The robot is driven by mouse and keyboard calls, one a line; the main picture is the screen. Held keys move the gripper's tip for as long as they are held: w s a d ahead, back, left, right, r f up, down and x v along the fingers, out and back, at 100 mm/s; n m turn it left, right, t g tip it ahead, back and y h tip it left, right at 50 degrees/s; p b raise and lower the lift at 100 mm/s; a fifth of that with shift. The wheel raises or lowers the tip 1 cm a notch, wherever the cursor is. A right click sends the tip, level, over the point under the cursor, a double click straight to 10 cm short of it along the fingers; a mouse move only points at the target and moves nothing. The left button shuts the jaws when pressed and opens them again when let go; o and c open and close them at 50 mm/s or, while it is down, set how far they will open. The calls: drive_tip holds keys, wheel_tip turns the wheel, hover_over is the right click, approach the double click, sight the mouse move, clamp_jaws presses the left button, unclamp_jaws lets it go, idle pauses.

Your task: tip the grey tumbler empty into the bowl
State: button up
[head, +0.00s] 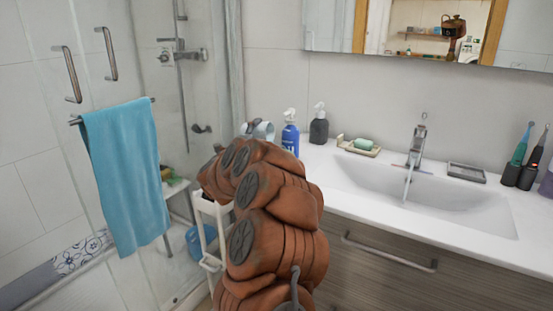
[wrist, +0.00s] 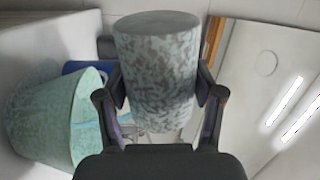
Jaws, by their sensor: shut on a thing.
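My gripper (wrist: 160,92) is shut on a grey, mottled tumbler (wrist: 157,58), with one finger on each side of it in the wrist view. A smooth grey oval end of the tumbler shows at the top; I cannot tell whether it is the mouth or the base. A pale green speckled container (wrist: 40,125) is to the left of the tumbler and apart from it; I cannot tell if it is the bowl. In the head view my arm hides the gripper, and a small grey-blue piece (head: 264,130) shows just beyond it.
A blue spray bottle (head: 290,134) and a dark soap dispenser (head: 319,127) stand on the counter right of my arm. A soap dish (head: 358,147) and sink (head: 430,190) are farther right. A white cart frame (head: 203,232) shows left of my arm, near a hanging blue towel (head: 125,170).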

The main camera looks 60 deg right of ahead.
drive_tip(key=shift+s+r+m+b, duration=0.15)
drive_tip(key=shift+m+b, duration=0.65)
drive_tip(key=shift+b, duration=0.4)
drive_tip(key=shift+s+f+m+b, duration=0.15)
drive_tip(key=shift+m+b, duration=0.25)
drive_tip(key=shift+b, duration=0.4)
drive_tip(key=shift+s+f+m+g+b, duration=0.15)
drive_tip(key=shift+f+m+g+b, duration=0.35)
drive_tip(key=shift+b, duration=0.65)
drive_tip(key=r+p, duration=0.1)
drive_tip(key=p, duration=0.1)
drive_tip(key=shift+r+n+t+p, duration=0.3)
drive_tip(key=shift+r+p, duration=0.05)
drive_tip(key=shift+p, duration=0.05)
drive_tip(key=p, duration=0.1)
drive_tip(key=n+p, duration=0.1)
drive_tip(key=p, duration=0.1)
drive_tip(key=shift+w+r+n, duration=0.3)
drive_tip(key=shift+f+n+p, duration=0.2)
drive_tip(key=shift+n+p, duration=0.2)
drive_tip(key=shift+p, duration=0.2)
drive_tip(key=shift+w+f+n+t, duration=0.2)
drive_tip(key=shift+f+n+t, duration=0.15)
drive_tip(key=shift+f, duration=0.2)
drive_tip(key=shift+p, duration=0.3)
drive_tip(key=shift+w, duration=0.15)
